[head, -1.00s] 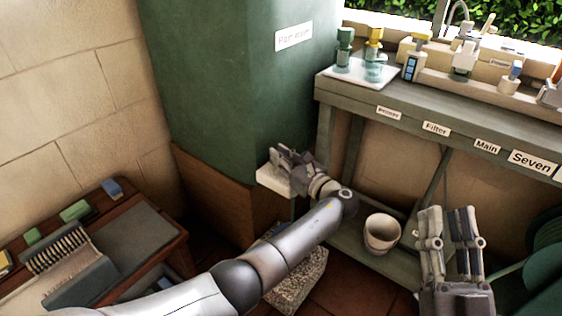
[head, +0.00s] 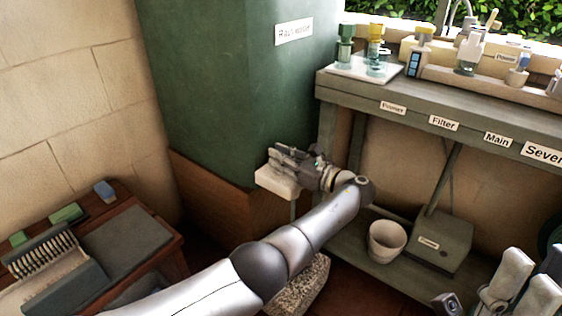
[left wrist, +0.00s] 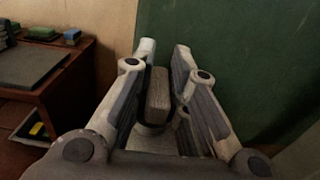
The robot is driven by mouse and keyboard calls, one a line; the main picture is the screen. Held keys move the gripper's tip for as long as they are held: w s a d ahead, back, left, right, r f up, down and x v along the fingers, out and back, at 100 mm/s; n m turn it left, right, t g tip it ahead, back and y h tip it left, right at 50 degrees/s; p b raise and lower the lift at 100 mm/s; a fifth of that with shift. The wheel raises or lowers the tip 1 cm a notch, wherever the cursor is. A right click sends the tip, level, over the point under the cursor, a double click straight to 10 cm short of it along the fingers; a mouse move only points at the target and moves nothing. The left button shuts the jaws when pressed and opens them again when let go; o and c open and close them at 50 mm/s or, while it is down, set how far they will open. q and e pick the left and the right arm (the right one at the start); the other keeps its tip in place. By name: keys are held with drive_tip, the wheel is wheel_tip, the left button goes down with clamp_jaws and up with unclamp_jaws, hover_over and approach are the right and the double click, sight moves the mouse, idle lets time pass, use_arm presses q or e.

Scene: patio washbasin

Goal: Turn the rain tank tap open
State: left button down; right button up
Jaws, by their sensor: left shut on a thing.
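The rain tank (head: 225,90) is a tall green block with a white "Rain water" label (head: 293,32). My left gripper (head: 284,158) is low in front of its right side, above a pale block (head: 276,182). In the left wrist view, a grey-brown upright piece (left wrist: 157,92), apparently the tap's handle, stands between the fingers, and the gripper is shut on it. The gripper hides most of the tap. A thin pale vertical strip (head: 292,211) shows below; I cannot tell whether it is water. My right gripper (head: 522,284) is open and empty at the bottom right, partly cut off.
A grey bench (head: 350,88) with labels carries a white tray (head: 360,70) and bottles. On its lower shelf are a pale pot (head: 387,240) and a greenish box (head: 440,240). A rough stone block (head: 300,285) lies under my left arm. A brown table (head: 170,262) stands left.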

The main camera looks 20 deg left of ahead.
idle(0.4)
idle(0.3)
use_arm(q)
drive_tip(key=c, duration=1.4)
unclamp_jaws()
drive_tip(key=shift+a, duration=0.1)
drive_tip(key=shift+c, duration=0.2)
wheel_tip(320, 180, up, 10)
drive_tip(key=shift+r, duration=0.1)
